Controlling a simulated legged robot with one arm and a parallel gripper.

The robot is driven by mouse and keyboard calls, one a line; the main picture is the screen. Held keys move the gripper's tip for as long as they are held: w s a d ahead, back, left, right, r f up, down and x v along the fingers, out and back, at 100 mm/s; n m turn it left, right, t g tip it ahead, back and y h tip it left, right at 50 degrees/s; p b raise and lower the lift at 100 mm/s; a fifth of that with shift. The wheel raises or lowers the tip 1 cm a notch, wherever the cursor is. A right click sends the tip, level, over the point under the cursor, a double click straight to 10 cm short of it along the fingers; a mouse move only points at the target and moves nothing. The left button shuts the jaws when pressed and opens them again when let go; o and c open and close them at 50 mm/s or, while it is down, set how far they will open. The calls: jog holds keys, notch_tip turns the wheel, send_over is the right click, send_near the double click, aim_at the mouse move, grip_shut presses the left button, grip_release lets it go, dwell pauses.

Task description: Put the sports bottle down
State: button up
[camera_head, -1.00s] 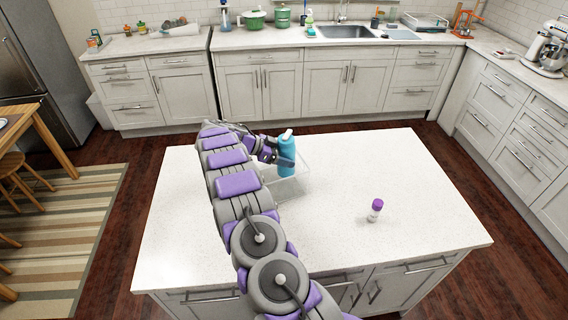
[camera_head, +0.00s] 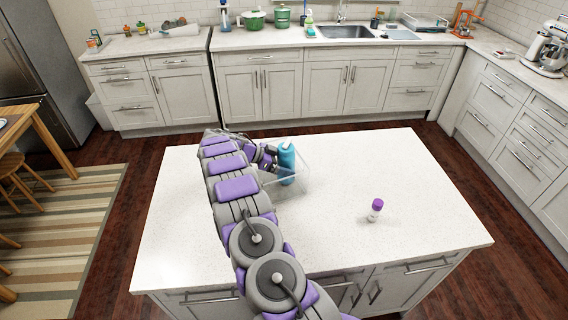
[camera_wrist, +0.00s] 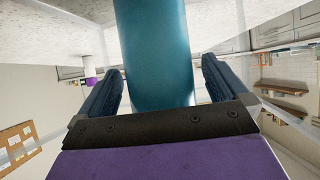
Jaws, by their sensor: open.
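The blue sports bottle (camera_head: 286,165) is upright over the island counter. It appears to stand within a clear, see-through container (camera_head: 303,172), though whether its base touches the bottom is hard to tell. My gripper (camera_head: 278,163) is at the left side of the bottle. In the wrist view, the bottle (camera_wrist: 155,50) lies between the two dark fingers of my gripper (camera_wrist: 160,72), which are spread, with a visible gap at the right finger. The bottle's top and base are both out of the wrist view.
A small white bottle with a purple cap (camera_head: 375,210) stands on the island (camera_head: 420,225) to the right. The island's right and front areas are otherwise clear. Back counters hold green pots (camera_head: 254,19), a sink (camera_head: 345,32) and a mixer (camera_head: 548,48).

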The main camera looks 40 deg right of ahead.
jog(key=shift+r, duration=0.25)
jog(key=s+a+r+n+t+y, duration=0.3)
jog(key=a+r+n, duration=0.5)
jog(key=a+r, duration=0.65)
jog(key=s+a+r+n+y, duration=0.3)
jog(key=s+a+r+n, duration=0.2)
jog(key=s+a, duration=0.5)
jog(key=s+a+n+y, duration=0.1)
jog(key=s+a+n, duration=0.2)
jog(key=s, duration=0.6)
jog(key=s+a+n+y, duration=0.2)
jog(key=s+a, duration=0.3)
jog(key=s, duration=0.5)
jog(key=s+a+n+y, duration=0.1)
jog(key=s+a+n, duration=0.3)
jog(key=s, duration=0.6)
jog(key=shift+s+r+n+t+y+p, duration=0.25)
jog(key=shift+n+t+y+p, duration=0.1)
jog(key=shift+n, duration=0.25)
